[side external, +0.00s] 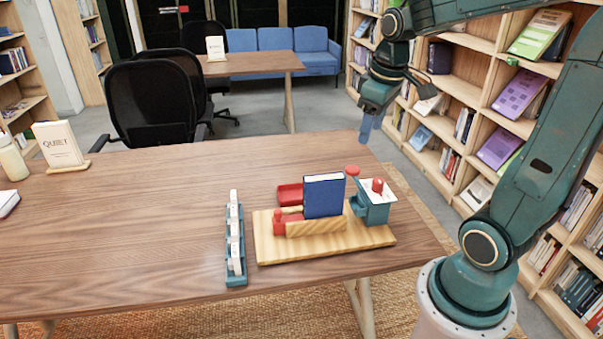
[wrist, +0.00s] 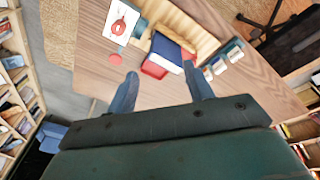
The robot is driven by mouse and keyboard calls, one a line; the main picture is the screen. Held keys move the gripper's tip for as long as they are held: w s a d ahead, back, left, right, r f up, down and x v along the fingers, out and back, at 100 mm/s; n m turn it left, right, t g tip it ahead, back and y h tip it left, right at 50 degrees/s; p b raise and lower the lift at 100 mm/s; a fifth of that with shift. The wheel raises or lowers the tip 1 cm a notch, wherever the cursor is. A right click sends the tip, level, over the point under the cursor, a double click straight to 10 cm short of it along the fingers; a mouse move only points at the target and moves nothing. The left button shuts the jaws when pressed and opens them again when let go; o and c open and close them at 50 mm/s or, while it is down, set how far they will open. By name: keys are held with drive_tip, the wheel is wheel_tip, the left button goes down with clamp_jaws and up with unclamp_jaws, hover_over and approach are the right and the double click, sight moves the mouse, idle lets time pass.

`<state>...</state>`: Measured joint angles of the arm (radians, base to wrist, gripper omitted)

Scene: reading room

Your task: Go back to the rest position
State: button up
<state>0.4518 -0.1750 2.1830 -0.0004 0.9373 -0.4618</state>
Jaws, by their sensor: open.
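My gripper (side external: 367,127) is raised over the far right edge of the table, beyond the wooden board (side external: 333,250) and touching nothing. In the wrist view its two fingers (wrist: 162,88) are spread apart with nothing held between them. A blue book (side external: 323,196) stands upright on the board, with red parts beside it and a wooden block in front. The book also shows in the wrist view (wrist: 170,48), beside a red tray (wrist: 155,70). A teal stand (side external: 371,208) with a white card and a red piece on top is at the board's right end.
A teal rack (side external: 236,270) of white pieces stands left of the board. A QUIET sign (side external: 58,145) and a bottle (side external: 12,158) are at the table's far left. Bookshelves (side external: 470,90) line the right. The middle left of the table (side external: 140,210) is clear.

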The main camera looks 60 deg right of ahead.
drive_tip(key=s+a+r+t+y, duration=0.1)
drive_tip(key=s+a+r+t, duration=0.1)
drive_tip(key=s+a, duration=0.7)
drive_tip(key=a+t, duration=0.1)
drive_tip(key=a, duration=0.3)
drive_tip(key=shift+t, duration=0.3)
